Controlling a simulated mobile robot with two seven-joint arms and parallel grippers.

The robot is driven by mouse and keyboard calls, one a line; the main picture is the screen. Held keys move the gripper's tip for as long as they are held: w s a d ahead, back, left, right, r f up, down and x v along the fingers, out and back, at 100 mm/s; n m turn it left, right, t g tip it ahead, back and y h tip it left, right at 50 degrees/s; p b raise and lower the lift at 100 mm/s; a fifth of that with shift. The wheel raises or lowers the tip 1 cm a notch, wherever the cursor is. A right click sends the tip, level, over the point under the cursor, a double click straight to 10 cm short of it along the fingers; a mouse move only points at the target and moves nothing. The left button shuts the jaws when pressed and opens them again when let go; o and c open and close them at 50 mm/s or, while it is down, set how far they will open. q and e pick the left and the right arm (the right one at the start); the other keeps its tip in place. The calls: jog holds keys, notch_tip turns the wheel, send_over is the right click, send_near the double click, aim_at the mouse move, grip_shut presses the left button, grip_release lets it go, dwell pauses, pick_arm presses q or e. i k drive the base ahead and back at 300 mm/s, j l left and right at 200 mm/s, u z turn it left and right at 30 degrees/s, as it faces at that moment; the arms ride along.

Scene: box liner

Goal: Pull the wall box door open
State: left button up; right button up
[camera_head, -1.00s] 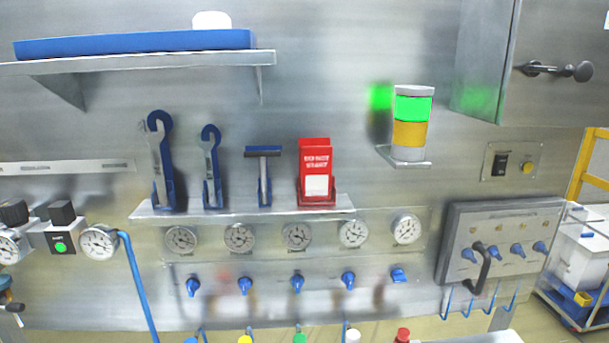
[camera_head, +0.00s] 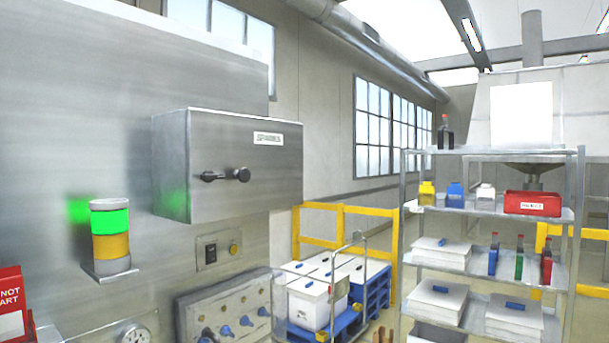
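The wall box (camera_head: 172,165) is a grey metal cabinet on the steel wall, left of centre in the head view. Its door (camera_head: 270,180) faces me and looks shut. The door carries a white label (camera_head: 268,138) near its top right. A dark handle (camera_head: 225,175) with a round knob stands out from the door's left half. Neither of my grippers is in the head view.
A signal light (camera_head: 110,235) with green and amber bands sits on a bracket left of the box. A switch plate (camera_head: 219,250) and a valve panel (camera_head: 235,315) are below. A cart, yellow railing (camera_head: 345,225) and loaded shelf rack (camera_head: 490,150) stand to the right.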

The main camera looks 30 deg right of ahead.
aim_at(260, 159)
jog(key=i+l+z, duration=0.1)
jog(key=z, duration=0.65)
jog(key=i+j, duration=0.05)
jog(key=i, duration=0.05)
